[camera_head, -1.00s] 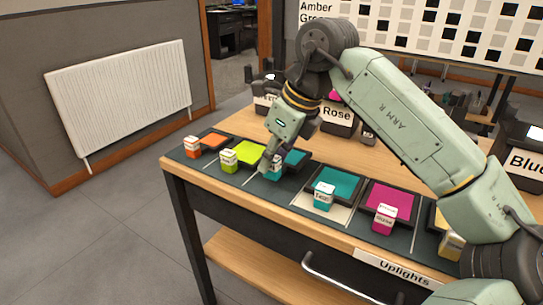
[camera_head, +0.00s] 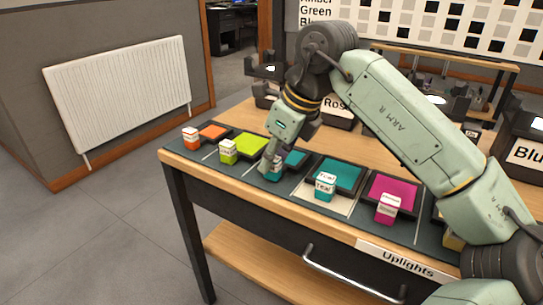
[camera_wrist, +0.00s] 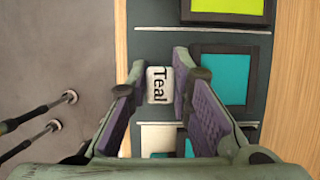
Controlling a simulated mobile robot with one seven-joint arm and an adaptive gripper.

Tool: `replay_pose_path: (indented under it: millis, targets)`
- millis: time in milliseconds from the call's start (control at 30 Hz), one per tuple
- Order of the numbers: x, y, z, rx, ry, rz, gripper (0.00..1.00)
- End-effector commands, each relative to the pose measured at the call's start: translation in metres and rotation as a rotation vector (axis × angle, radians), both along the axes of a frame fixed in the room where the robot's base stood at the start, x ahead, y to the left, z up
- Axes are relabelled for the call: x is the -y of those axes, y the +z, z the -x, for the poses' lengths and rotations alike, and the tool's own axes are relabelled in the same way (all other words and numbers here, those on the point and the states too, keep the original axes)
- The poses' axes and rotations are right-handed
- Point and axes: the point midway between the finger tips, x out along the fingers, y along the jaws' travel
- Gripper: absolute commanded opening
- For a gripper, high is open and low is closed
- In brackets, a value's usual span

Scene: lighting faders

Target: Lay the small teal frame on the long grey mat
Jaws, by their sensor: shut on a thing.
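A small teal frame (camera_head: 293,159) lies in the third section from the left on the long grey mat (camera_head: 245,178). It has a dark border and a white-topped block labelled "Teal". My gripper (camera_head: 271,165) is down at this block. In the wrist view the block (camera_wrist: 158,85) is between my two fingers, and the teal panel (camera_wrist: 225,78) is beside the right finger. The gripper is shut on the block. A second teal frame (camera_head: 343,173), larger in view, lies on a cream patch in the neighbouring section to the right.
Orange (camera_head: 213,132), lime (camera_head: 251,146) and magenta (camera_head: 393,190) frames lie on the same mat, each with a block in front. White lines divide the sections. Dark labelled bins stand behind. Bare wood (camera_head: 240,117) shows behind the mat.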

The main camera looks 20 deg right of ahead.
Motion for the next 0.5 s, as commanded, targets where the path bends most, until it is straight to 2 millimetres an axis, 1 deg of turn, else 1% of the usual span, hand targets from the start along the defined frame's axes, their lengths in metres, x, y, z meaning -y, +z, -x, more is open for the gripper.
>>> replay_pose_path:
  millis: [33, 367, 500]
  targets:
    - [0.0001, -0.0006, -0.0001, 0.0, 0.0, 0.0, 0.21]
    - [0.0, -0.0002, 0.0, 0.0, 0.0, 0.0, 0.43]
    - [0.0, -0.0004, 0.0001, 0.0, 0.0, 0.0, 0.43]
